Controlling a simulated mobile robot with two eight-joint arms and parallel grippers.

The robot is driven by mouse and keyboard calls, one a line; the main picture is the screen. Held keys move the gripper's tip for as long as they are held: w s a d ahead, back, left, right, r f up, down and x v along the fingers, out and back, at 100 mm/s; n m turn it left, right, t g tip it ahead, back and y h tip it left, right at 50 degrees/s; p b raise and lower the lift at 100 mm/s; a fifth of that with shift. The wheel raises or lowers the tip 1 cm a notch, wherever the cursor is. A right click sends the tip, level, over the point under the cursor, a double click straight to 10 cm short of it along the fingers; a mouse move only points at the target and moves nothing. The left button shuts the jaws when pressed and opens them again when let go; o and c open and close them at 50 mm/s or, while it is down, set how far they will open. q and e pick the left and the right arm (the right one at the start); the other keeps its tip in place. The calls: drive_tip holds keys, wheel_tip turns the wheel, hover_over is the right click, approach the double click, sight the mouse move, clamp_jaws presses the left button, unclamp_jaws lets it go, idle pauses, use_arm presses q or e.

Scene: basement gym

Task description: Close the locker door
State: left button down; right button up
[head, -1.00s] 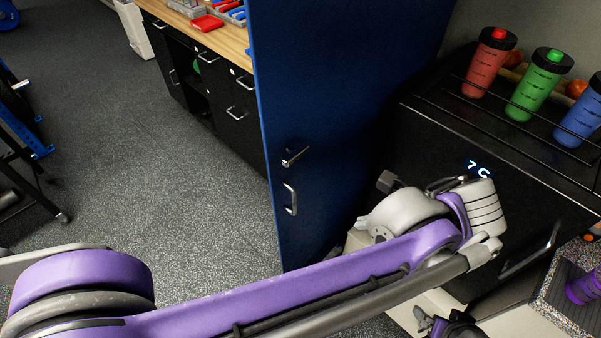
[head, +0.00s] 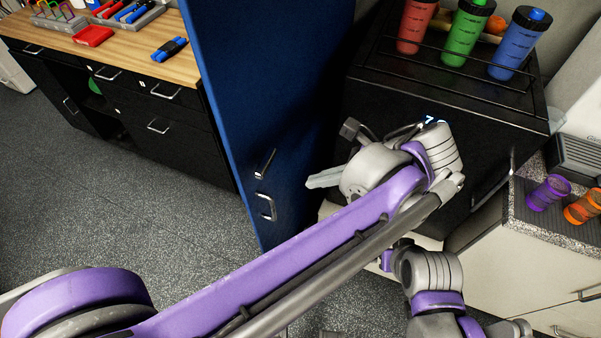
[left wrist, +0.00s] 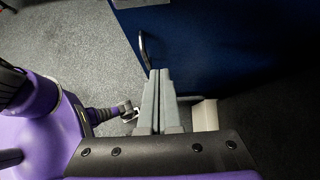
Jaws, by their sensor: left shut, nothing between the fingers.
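The blue locker door (head: 225,90) stands open in the head view, with a lever (head: 265,162) and a pull handle (head: 267,207) near its lower left edge. In the left wrist view the door (left wrist: 210,50) fills the upper right and its handle (left wrist: 143,50) is beyond my fingertips. My left gripper (head: 322,180) is shut and empty, pointing left toward the door, to the right of the handle. The left wrist view shows its two fingers (left wrist: 160,78) together; whether they touch the door is unclear. My right arm shows at lower right; its gripper is not visible.
A black cabinet (head: 390,120) with a rack of red, green and blue bottles (head: 466,35) stands right of the door. A wooden-topped workbench (head: 140,50) is at the back left. Orange and purple cups stand on the right counter (head: 530,225). Grey floor at left is free.

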use_arm(q)
drive_tip(key=x, duration=0.3)
drive_tip(key=a+r+x, duration=0.1)
drive_tip(key=x, duration=0.6)
drive_tip(key=shift+w+a+r+p, duration=0.2)
drive_tip(key=shift+w+a+p, duration=0.05)
drive_tip(key=shift+a+p, duration=0.15)
drive_tip(key=shift+w+a, duration=0.2)
drive_tip(key=shift+a, duration=0.3)
